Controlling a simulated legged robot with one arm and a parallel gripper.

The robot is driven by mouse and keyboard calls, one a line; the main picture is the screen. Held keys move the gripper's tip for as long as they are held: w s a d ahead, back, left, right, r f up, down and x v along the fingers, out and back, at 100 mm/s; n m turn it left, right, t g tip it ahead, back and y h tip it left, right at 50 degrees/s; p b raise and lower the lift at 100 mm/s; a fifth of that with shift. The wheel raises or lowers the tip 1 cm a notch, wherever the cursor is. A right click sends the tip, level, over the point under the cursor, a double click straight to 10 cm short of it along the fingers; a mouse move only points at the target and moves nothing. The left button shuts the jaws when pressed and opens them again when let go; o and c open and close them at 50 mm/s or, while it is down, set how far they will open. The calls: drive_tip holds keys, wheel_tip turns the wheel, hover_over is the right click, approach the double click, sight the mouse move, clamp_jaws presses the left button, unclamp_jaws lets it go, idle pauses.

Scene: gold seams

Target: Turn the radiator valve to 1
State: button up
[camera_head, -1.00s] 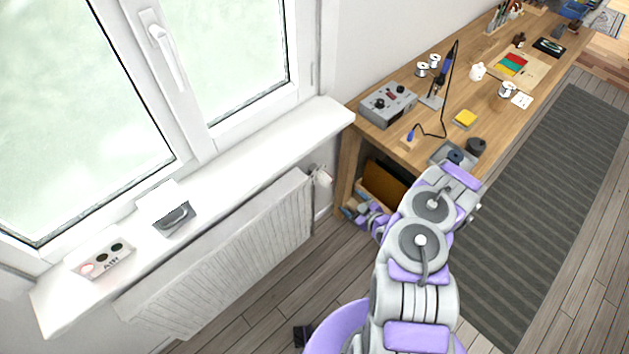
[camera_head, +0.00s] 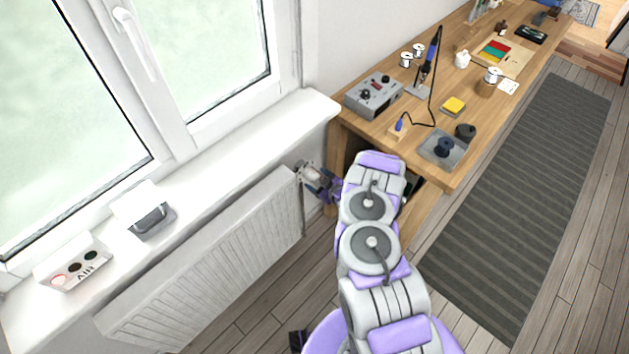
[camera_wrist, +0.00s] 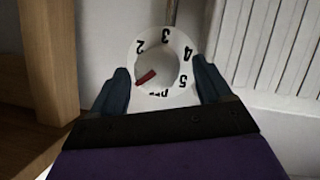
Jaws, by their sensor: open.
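The radiator valve is a white round dial (camera_wrist: 163,62) with black numbers 2 to 5 and OFF around its rim. Its red pointer (camera_wrist: 146,78) points to the lower left, between 2 and OFF; I cannot read a 1 there. My gripper (camera_wrist: 162,84) is open, with one dark finger on each side of the dial. I cannot tell whether the fingers touch it. In the head view my gripper (camera_head: 312,174) is at the right end of the white radiator (camera_head: 215,262), largely hiding the valve.
A wooden desk (camera_head: 420,170) with a grey control box (camera_head: 374,95) stands right of the valve. A white windowsill (camera_head: 225,145) runs above the radiator. In the wrist view a wooden leg (camera_wrist: 50,60) is at left. The striped rug (camera_head: 520,200) is clear.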

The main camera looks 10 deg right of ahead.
drive_tip(key=shift+x, duration=1.25)
drive_tip(key=shift+c, duration=0.3)
drive_tip(key=c, duration=0.9)
drive_tip(key=shift+s, duration=0.1)
drive_tip(key=shift+d, duration=0.1)
drive_tip(key=shift+m, duration=0.4)
drive_tip(key=shift+f+m+g+y+p, duration=0.1)
drive_tip(key=shift+m+g+y+p, duration=0.3)
drive_tip(key=shift+m+y, duration=0.15)
